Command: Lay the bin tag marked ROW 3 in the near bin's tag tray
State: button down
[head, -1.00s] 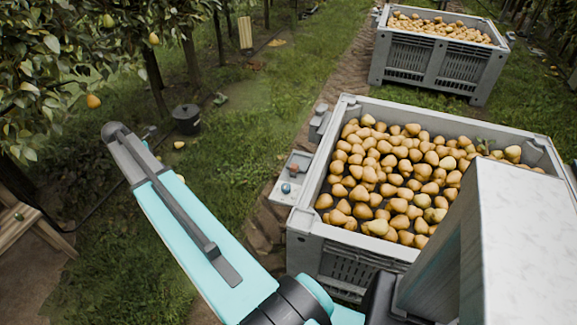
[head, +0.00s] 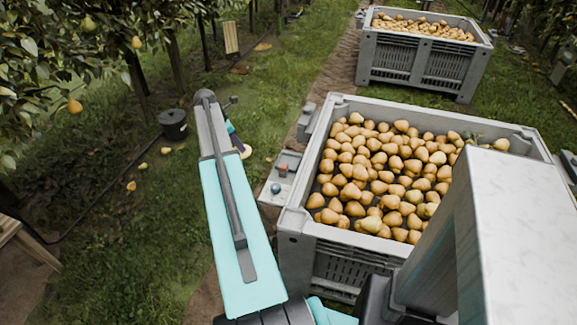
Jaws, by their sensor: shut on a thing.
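The near bin (head: 289,232) is a grey slatted crate full of pears, at centre right in the head view. A grey tray (head: 270,198) juts from its left side, with a blue round thing (head: 276,188) and a small reddish-brown thing (head: 283,169) on it. My gripper (head: 239,144) shows only as a small dark part beyond my teal forearm, left of the tray. It is shut on a small pale yellow piece (head: 246,152), apparently the bin tag. I cannot read any marking on it. The fingers are mostly hidden.
A smaller grey box (head: 307,121) sits at the bin's far left corner. A second pear bin (head: 385,72) stands farther back. A dark bucket (head: 173,124) and fallen pears (head: 131,186) lie left of my arm. Open grass lies between the trees and bins.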

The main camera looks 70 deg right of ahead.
jog(key=s+d+f+b, duration=0.1)
jog(key=s+d, duration=1.1)
jog(key=s, duration=0.3)
jog(key=shift+s+d+f+b, duration=0.2)
jog(key=shift+s+d+b, duration=0.2)
jog(key=shift+f, duration=3.15)
jog(key=shift+f+p, duration=0.3)
jog(key=shift+f, duration=1.55)
jog(key=shift+f, duration=0.35)
jog(key=c, duration=1.6)
grip_release()
